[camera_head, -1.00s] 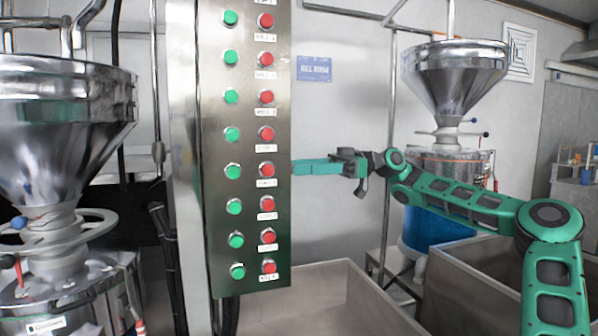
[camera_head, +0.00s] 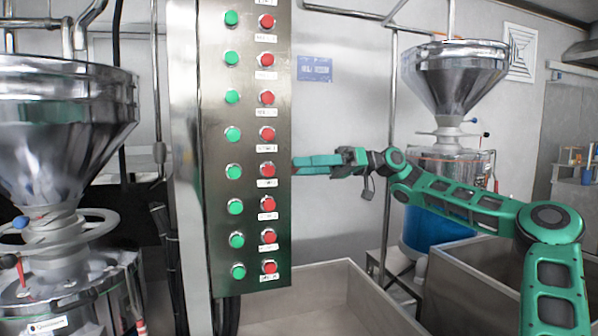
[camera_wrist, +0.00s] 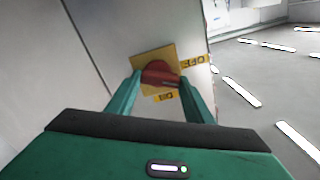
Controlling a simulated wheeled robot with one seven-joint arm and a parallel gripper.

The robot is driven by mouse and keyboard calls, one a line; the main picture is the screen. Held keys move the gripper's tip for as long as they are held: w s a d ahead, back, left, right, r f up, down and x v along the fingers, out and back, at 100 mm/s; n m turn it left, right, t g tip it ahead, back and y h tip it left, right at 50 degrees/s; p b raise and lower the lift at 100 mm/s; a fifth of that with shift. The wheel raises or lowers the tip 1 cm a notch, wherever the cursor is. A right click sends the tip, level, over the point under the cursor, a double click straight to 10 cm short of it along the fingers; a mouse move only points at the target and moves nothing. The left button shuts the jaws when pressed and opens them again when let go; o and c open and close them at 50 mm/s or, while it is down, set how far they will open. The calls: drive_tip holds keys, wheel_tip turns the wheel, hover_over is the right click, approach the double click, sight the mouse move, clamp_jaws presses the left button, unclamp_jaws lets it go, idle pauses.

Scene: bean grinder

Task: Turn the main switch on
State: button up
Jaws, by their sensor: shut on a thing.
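The main switch is a red rotary knob (camera_wrist: 160,74) on a yellow square plate (camera_wrist: 169,55), seen in the wrist view on the side of the grey cabinet. An "OFF" label (camera_wrist: 194,62) sits to its right and another yellow label (camera_wrist: 163,97) below it, too small to read surely. The knob's handle lies roughly level, tilted slightly down to the right. My gripper (camera_wrist: 159,83) has a finger on each side of the knob and is shut on it. In the head view my gripper (camera_head: 303,161) reaches the cabinet's right side; the knob is hidden there.
The steel control cabinet (camera_head: 250,120) carries columns of green and red buttons on its front. A hopper grinder (camera_head: 55,110) stands at left, another (camera_head: 455,75) behind my arm. Steel basins (camera_head: 345,290) lie below. Open floor (camera_wrist: 265,90) shows at right in the wrist view.

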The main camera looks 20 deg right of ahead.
drive_tip(key=m, duration=0.6)
drive_tip(key=shift+w+d+m, duration=0.15)
drive_tip(key=shift+w+m, duration=0.2)
drive_tip(key=shift+m, duration=0.05)
drive_tip(key=m, duration=0.6)
drive_tip(key=shift+w+f, duration=0.15)
drive_tip(key=shift+m, duration=0.3)
drive_tip(key=o, duration=1)
drive_tip(key=shift+f, duration=0.1)
drive_tip(key=shift+o, duration=0.2)
drive_tip(key=d, duration=1)
drive_tip(key=shift+d, duration=0.35)
